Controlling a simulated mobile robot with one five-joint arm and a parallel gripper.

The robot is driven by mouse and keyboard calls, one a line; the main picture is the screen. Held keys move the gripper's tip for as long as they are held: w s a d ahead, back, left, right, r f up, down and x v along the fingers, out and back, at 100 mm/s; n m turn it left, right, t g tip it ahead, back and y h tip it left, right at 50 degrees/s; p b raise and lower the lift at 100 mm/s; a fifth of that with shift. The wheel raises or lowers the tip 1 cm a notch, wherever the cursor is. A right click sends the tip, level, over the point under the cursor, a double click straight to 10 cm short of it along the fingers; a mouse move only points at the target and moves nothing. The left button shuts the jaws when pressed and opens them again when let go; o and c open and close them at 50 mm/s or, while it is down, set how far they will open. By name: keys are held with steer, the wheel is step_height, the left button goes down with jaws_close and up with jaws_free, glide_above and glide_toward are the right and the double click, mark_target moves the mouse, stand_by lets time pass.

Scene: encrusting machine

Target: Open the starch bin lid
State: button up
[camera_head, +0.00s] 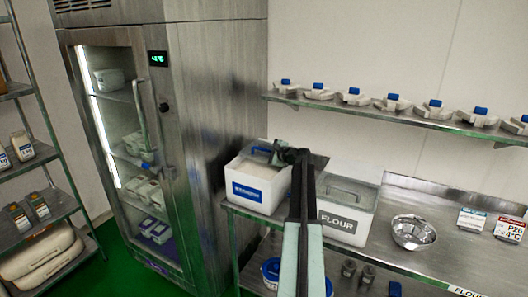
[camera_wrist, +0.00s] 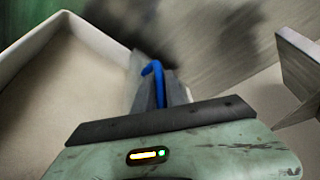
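The starch bin (camera_head: 258,196) is a white box with a blue label, left on the steel counter. Pale contents show inside its rim in the head view, and its open inside (camera_wrist: 60,90) fills the left of the wrist view. A blue handle (camera_head: 262,150) shows at the bin's back edge; it also shows in the wrist view (camera_wrist: 153,70). My gripper (camera_head: 288,156) is at the bin's back right corner. In the wrist view its fingers (camera_wrist: 161,92) lie close on both sides of the blue handle. I cannot make out the lid's panel.
A metal bowl (camera_head: 414,232) and small labelled packs (camera_head: 472,220) are farther right. A shelf (camera_head: 390,118) with several blue-topped containers hangs above. A steel fridge (camera_head: 215,130) stands close left.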

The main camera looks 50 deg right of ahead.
stand_by(0.3)
steer(key=p+v, duration=0.1)
steer(key=v, duration=0.6)
steer(key=shift+s+p, duration=0.35)
steer(key=shift+s, duration=0.05)
steer(key=shift+r, duration=0.1)
